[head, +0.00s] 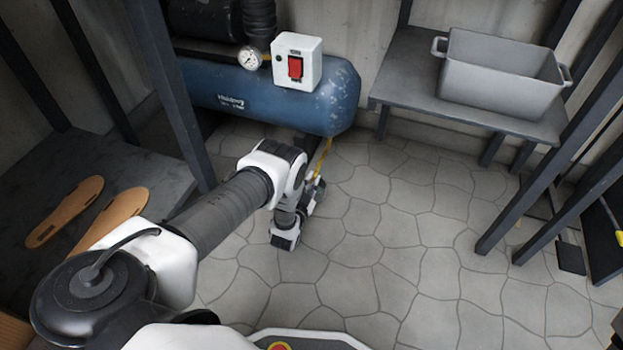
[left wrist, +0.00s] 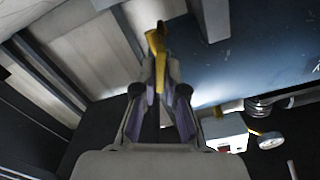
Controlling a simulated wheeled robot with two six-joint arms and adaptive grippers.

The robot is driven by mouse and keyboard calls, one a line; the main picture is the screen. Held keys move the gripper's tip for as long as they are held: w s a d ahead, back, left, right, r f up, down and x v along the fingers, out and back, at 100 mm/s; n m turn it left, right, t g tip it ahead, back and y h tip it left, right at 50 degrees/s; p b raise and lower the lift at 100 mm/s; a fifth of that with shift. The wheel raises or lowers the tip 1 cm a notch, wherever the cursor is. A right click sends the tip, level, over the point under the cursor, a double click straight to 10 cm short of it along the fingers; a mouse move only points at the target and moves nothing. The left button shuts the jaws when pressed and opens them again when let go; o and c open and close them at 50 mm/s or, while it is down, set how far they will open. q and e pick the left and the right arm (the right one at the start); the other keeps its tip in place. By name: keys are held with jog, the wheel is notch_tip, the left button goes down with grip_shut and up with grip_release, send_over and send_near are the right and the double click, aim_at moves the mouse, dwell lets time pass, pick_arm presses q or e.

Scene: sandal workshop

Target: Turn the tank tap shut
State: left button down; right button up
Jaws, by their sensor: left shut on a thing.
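The blue tank (head: 290,100) lies across the back of the head view, and its dark blue side also fills the upper right of the left wrist view (left wrist: 255,55). The yellow tap handle (head: 323,157) shows as a thin strip below the tank's right part. My left gripper (head: 317,183) is low under the tank, partly hidden by my own arm. In the left wrist view the fingers (left wrist: 159,82) are shut on the yellow handle (left wrist: 155,42), which sticks out past the fingertips. The tap's body is hard to make out. My right gripper is not in view.
A white switch box (head: 297,62) with a red switch and a pressure gauge (head: 249,58) sit on the tank. A grey tub (head: 500,75) stands on a low bench at right. Sandal soles (head: 65,211) lie on the left shelf. Dark posts flank the clear stone floor (head: 390,225).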

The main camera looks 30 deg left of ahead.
pick_arm(q)
jog(key=shift+d+f+m+p, duration=0.1)
jog(key=shift+m+p, duration=0.45)
jog(key=shift+m, duration=2.75)
jog(key=shift+d+f+m+p, duration=0.1)
jog(key=shift+m+p, duration=0.4)
jog(key=shift+m, duration=2.8)
jog(key=c, duration=1.3)
grip_release()
jog(key=shift+o, duration=0.2)
jog(key=v, duration=1.2)
